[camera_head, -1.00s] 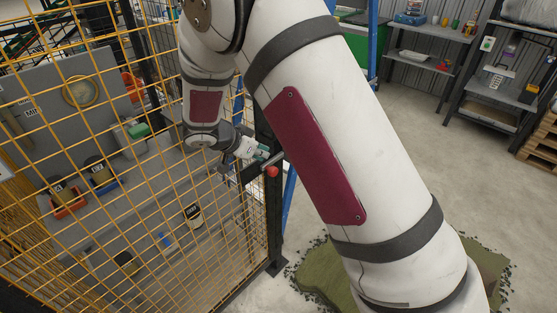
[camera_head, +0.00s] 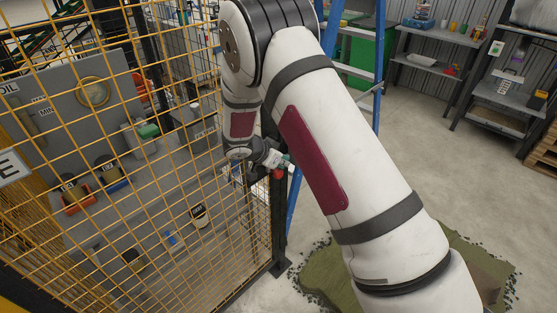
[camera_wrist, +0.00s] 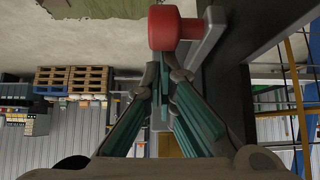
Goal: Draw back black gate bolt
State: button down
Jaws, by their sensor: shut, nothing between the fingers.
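The yellow mesh gate (camera_head: 150,215) stands at the left of the head view, with a dark post (camera_head: 279,225) at its right edge. A red knob (camera_head: 278,174) shows at this post, just below my gripper (camera_head: 287,164). In the wrist view, the red knob (camera_wrist: 176,27) fills the top middle, beside a grey metal bar (camera_wrist: 208,38). My gripper (camera_wrist: 162,72) is shut and empty, its teal fingers together just below the knob in the picture. I cannot tell whether they touch it. The bolt's black body is mostly hidden behind my gripper and wrist.
A blue ladder (camera_head: 365,75) stands behind my arm. Green turf (camera_head: 335,275) lies on the floor right of the gate. Grey shelves (camera_head: 430,70) line the back wall. Open floor lies between turf and shelves.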

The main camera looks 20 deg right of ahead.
aim_at(277, 172)
jog(key=shift+d+f, duration=0.1)
dwell(0.3)
jog(key=s+a+p, duration=0.1)
jog(key=a, duration=0.1)
jog(key=s+a, duration=0.1)
jog(key=a, duration=0.1)
jog(key=shift+s+p, duration=0.15)
jog(key=shift+p, duration=0.2)
jog(key=shift+s+a, duration=0.1)
jog(key=shift+a, duration=0.05)
jog(key=shift+a, duration=0.1)
